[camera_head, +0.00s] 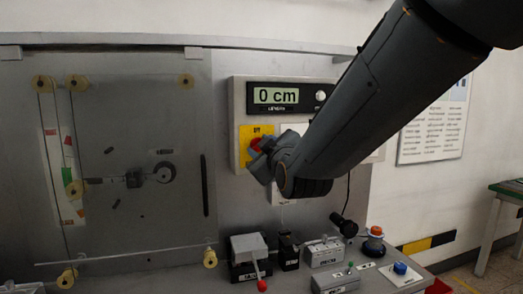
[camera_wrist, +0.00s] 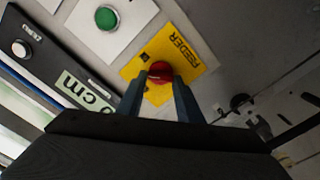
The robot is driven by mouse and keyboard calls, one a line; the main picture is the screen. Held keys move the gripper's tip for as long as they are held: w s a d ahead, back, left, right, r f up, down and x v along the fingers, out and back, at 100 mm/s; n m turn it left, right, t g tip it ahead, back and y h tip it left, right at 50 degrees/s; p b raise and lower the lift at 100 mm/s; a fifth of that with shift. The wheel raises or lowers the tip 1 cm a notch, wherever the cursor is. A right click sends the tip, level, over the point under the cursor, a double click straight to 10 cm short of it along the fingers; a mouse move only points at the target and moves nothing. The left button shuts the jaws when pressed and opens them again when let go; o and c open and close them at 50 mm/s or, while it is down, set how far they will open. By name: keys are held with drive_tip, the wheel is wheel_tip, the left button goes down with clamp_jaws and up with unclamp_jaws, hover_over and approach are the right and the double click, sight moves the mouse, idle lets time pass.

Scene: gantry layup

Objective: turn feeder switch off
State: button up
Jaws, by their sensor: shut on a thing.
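The feeder switch is a red knob (camera_wrist: 160,71) on a yellow plate (camera_wrist: 184,50) marked FEEDER in the wrist view. In the head view the yellow plate (camera_head: 248,147) and part of the red knob (camera_head: 256,143) show on the grey control box, below the "0 cm" display. My gripper (camera_wrist: 160,90) reaches the knob with one finger on either side, and it is shut on it. In the head view my gripper (camera_head: 262,158) and arm hide the knob's lower right part. The knob's exact turn position cannot be told.
A green button (camera_wrist: 107,18) sits on a white plate beside the feeder plate. The length display (camera_head: 277,96) is above. The bench below holds a red-tipped lever (camera_head: 262,285), an orange-red button (camera_head: 376,232) and a blue button (camera_head: 400,268). A clear panel with rollers stands left.

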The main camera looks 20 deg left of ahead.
drive_tip(key=shift+a+f+n, duration=0.1)
drive_tip(key=shift+n, duration=2.45)
drive_tip(key=shift+f+n, duration=0.1)
drive_tip(key=shift+n, duration=2.45)
drive_tip(key=o, duration=1.1)
drive_tip(key=shift+s, duration=0.1)
drive_tip(key=shift+b+v, duration=1.05)
drive_tip(key=shift+v, duration=2.8)
